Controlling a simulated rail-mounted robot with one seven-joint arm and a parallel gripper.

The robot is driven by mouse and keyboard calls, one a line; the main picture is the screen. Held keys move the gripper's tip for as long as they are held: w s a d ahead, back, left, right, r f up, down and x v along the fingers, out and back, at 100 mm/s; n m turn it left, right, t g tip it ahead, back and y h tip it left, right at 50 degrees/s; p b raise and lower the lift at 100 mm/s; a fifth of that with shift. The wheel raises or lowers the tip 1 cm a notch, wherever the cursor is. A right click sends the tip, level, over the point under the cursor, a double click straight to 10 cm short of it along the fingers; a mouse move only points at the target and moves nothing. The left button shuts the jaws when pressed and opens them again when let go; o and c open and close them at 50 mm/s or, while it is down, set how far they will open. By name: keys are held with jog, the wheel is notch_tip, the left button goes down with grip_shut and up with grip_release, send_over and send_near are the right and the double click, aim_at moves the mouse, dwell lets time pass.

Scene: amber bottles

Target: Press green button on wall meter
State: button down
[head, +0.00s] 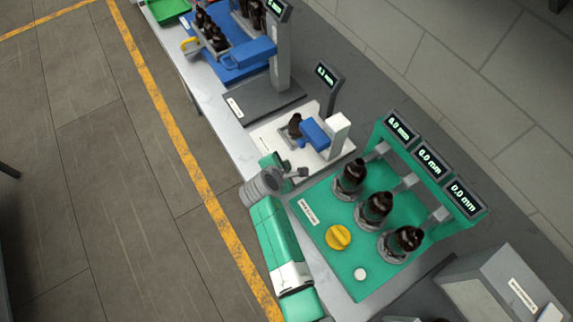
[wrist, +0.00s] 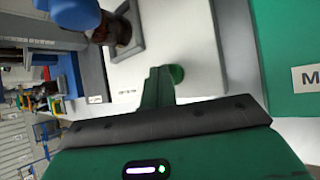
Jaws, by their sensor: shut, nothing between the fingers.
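The white station, apparently the wall meter (head: 270,134), has a white base, a blue block (head: 313,133) and a small lit display (head: 326,75) whose digits are hard to read. A dark amber bottle (head: 295,128) stands on it beside the blue block. In the wrist view a round green button (wrist: 177,73) shows on the white base, next to the tip of my gripper (wrist: 160,76). In the head view my gripper (head: 268,162) is at the base's near edge and hides the button. It is shut and empty. I cannot tell whether it touches the button.
A green station (head: 330,262) stands at right, with several bottles, a yellow knob (head: 338,237) and displays reading 0.0 mm. A grey platform (head: 255,100) with a blue fixture lies behind at upper left. The floor left of the bench is clear.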

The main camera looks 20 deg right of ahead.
jog(key=shift+r+p, duration=0.6)
jog(key=shift+r, duration=0.1)
jog(key=shift+r, duration=0.1)
notch_tip(320, 180, up, 5)
jog(key=p, duration=0.5)
dwell(0.4)
